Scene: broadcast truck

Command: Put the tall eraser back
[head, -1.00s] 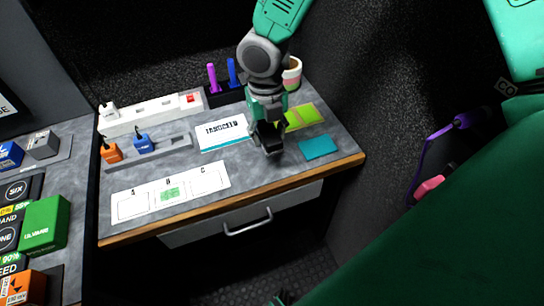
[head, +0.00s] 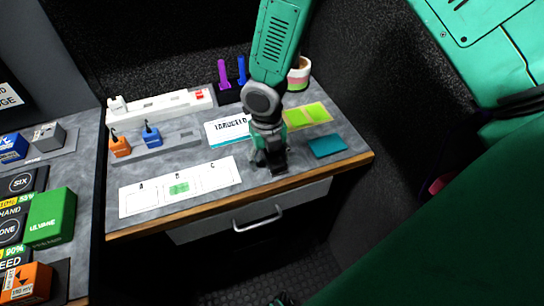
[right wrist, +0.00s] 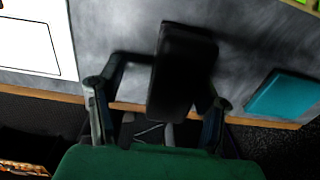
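My right gripper (head: 271,158) is over the front of the grey desk (head: 265,187), between the white A-B-C card (head: 180,187) and the teal pad (head: 327,146). It is shut on a black block, which I take to be the tall eraser (head: 279,169). In the right wrist view the eraser (right wrist: 182,72) stands out between the two fingers, with the desk surface behind it. Whether its lower end touches the desk I cannot tell.
A black holder (head: 229,96) with purple and blue markers stands at the back. A white rail (head: 160,107), a grey rack (head: 170,141) with orange and blue blocks, a lettered card (head: 228,129), a yellow-green pad (head: 308,115) and a cup (head: 299,76) surround the gripper.

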